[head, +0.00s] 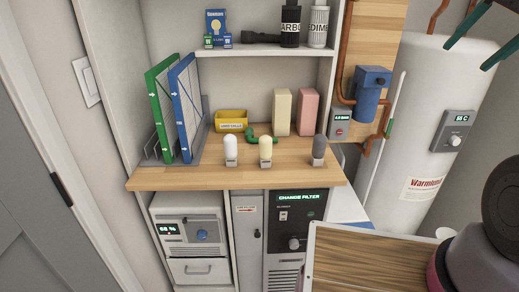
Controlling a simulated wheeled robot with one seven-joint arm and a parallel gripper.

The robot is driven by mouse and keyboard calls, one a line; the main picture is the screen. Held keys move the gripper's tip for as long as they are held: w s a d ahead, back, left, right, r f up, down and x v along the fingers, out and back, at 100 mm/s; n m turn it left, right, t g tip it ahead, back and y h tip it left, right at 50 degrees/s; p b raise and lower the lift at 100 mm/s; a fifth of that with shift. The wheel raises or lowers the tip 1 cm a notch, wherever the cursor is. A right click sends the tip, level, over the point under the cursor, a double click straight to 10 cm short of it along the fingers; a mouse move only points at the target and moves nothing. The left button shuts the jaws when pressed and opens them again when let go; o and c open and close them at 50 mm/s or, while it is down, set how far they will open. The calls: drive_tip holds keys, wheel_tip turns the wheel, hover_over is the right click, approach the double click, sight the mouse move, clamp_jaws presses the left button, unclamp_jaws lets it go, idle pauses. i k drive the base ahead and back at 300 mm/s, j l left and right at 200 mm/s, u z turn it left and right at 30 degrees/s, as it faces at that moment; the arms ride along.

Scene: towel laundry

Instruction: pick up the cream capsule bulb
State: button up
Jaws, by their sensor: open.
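The cream capsule bulb (265,148) stands upright on the wooden counter, in the middle of a loose row. A white capsule bulb (230,147) stands just left of it, and a dark grey one (319,148) stands farther right. All three have pale lower parts. My gripper (466,57) shows at the upper right corner as two separated dark green fingers. It is open and empty, in front of the white tank and far to the right of the bulbs. The rest of it is out of the picture.
The wooden counter (190,178) is clear in front of the bulbs. Behind stand a yellow bin (231,121), a green fitting (260,138), and cream (281,113) and pink blocks (307,112). Green (160,110) and blue framed filters (186,105) stand left. A shelf (260,52) hangs above.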

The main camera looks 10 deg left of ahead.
sight(265, 142)
drive_tip(key=l+z, duration=0.1)
drive_tip(key=z, duration=0.85)
drive_tip(key=j+u, duration=0.1)
drive_tip(key=u, duration=0.4)
drive_tip(key=i+u, duration=0.1)
drive_tip(key=u, duration=0.4)
drive_tip(key=j+u, duration=0.1)
drive_tip(key=u, duration=0.4)
drive_tip(key=i+u, duration=0.1)
drive_tip(key=u, duration=0.4)
drive_tip(key=k+j, duration=0.1)
drive_tip(key=j, duration=0.25)
drive_tip(key=k+j, duration=0.15)
drive_tip(key=j, duration=0.2)
drive_tip(key=k+j, duration=0.1)
drive_tip(key=j, duration=0.25)
